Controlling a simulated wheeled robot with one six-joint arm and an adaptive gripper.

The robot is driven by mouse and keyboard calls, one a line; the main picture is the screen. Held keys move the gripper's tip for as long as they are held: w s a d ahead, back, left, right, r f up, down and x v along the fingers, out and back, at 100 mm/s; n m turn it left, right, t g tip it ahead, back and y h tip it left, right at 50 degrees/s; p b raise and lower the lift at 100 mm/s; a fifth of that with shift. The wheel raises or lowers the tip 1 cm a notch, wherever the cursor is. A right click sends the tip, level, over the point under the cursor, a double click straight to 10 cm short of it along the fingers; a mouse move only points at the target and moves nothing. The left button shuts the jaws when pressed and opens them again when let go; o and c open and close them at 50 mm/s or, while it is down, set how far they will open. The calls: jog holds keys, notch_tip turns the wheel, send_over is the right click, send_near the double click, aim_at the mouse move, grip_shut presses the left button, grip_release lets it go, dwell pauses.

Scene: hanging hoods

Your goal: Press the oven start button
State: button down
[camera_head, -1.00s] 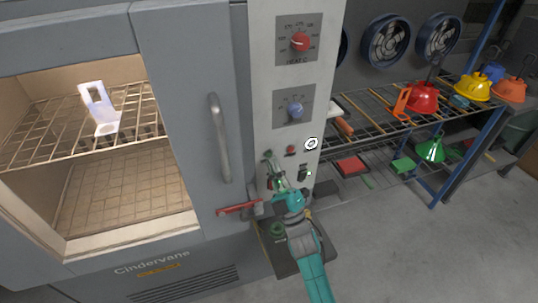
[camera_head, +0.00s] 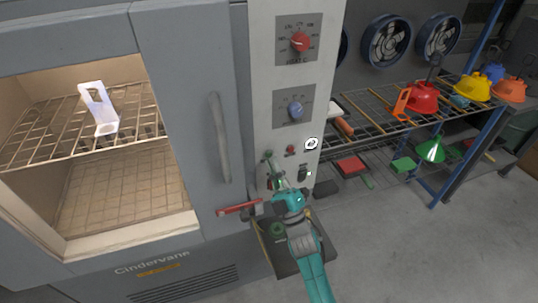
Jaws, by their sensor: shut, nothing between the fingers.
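The grey oven has a pale control panel (camera_head: 262,75) to the right of its door. A small red button (camera_head: 290,149) sits low on the panel. A white ring-shaped button (camera_head: 311,143) is to its right, and a dark switch (camera_head: 303,174) with a small green light is below. I cannot tell from the labels which one is start. My arm hides part of the lower panel.
The panel has a red knob (camera_head: 300,42) and a blue knob (camera_head: 295,110). The oven door handle (camera_head: 220,138) and a red lever (camera_head: 238,208) are left of my arm. A white bracket (camera_head: 100,108) stands on the oven rack. Wire shelves (camera_head: 385,128) with helmets stand to the right.

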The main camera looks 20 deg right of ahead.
jog(key=shift+w, duration=0.15)
jog(key=shift+w, duration=0.2)
jog(key=shift+w, duration=0.4)
dwell(0.7)
jog(key=shift+s, duration=0.8)
jog(key=shift+s, duration=2.5)
